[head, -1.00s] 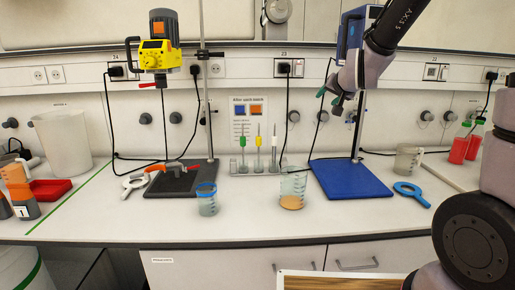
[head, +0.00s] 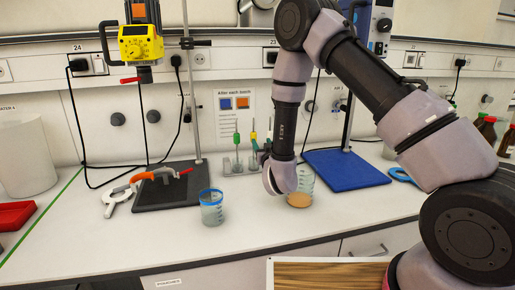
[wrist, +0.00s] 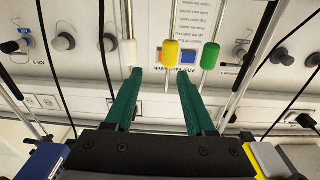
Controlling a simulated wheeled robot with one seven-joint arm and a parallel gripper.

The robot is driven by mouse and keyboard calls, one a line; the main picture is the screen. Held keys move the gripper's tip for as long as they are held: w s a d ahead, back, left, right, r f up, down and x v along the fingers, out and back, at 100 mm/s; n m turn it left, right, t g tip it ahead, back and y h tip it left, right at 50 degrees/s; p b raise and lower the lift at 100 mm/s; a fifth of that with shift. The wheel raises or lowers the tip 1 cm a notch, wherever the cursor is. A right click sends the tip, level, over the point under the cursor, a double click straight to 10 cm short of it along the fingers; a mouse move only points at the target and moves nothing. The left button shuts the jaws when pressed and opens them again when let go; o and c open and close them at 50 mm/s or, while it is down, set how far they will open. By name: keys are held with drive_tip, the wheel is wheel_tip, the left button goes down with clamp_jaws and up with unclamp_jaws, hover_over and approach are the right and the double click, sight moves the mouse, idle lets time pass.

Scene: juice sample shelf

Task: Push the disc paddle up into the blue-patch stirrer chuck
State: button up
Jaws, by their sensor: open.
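Three paddles with coloured collars stand upright in a rack (head: 231,170): green (head: 237,139), yellow (head: 253,136) and white, which my arm hides in the head view. The wrist view, upside down, shows the white collar (wrist: 130,52), yellow collar (wrist: 169,53) and green collar (wrist: 210,55). Which paddle has the disc is too small to tell. My gripper (wrist: 158,90) is open and empty, its green fingers pointing toward the paddles, with the yellow one roughly ahead of the gap. The blue stirrer (head: 383,22) hangs upper right; its chuck is hidden behind my arm.
A yellow stirrer (head: 141,46) hangs at left above a dark base plate (head: 165,198) with a clamp. A blue-rimmed beaker (head: 211,209) and an orange-liquid beaker (head: 299,200) stand in front. A blue base plate (head: 345,170) lies right. Cables hang along the wall.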

drive_tip(key=shift+n+y, duration=0.4)
drive_tip(key=shift+a+f+x, duration=0.2)
drive_tip(key=shift+x, duration=1.2)
drive_tip(key=shift+a+f+x, duration=0.25)
drive_tip(key=shift+x, duration=1.15)
drive_tip(key=shift+a+f+x, duration=0.2)
drive_tip(key=shift+x, duration=1.15)
drive_tip(key=shift+s, duration=0.15)
drive_tip(key=shift+c, duration=0.3)
